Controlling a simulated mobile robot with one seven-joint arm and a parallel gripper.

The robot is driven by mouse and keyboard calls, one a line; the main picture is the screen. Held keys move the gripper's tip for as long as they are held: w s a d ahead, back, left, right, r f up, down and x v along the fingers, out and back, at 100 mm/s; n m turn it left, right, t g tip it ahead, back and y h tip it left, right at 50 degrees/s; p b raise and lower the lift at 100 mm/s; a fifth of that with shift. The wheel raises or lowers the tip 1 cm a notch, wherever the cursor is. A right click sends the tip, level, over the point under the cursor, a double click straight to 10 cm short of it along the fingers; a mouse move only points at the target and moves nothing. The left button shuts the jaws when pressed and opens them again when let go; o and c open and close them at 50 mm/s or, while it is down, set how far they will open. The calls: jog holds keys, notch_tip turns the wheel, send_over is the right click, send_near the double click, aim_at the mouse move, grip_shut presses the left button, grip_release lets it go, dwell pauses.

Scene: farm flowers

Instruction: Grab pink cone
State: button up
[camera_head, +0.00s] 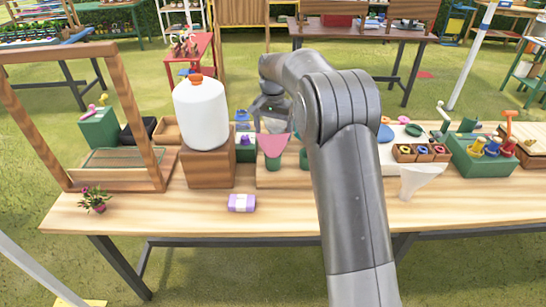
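The pink cone (272,145) is near the middle of the table, wide end up and narrow end down, above a small green holder (273,163). My gripper (272,124) is just above and behind the cone's rim, pointing down. Its fingers look spread apart with a gap between them. I cannot tell whether they touch the cone. My arm hides the table to the right of the cone.
A white jug (201,113) with an orange cap stands on a wooden block (208,169) left of the cone. A purple-white packet (241,203) lies in front. A white funnel (420,178) and flower trays are right. A wooden frame (128,100) stands left.

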aim_at(273, 152)
notch_tip(273, 152, down, 10)
jog(key=shift+w+r, duration=0.1)
jog(key=c, duration=0.7)
jog(key=shift+o, duration=0.2)
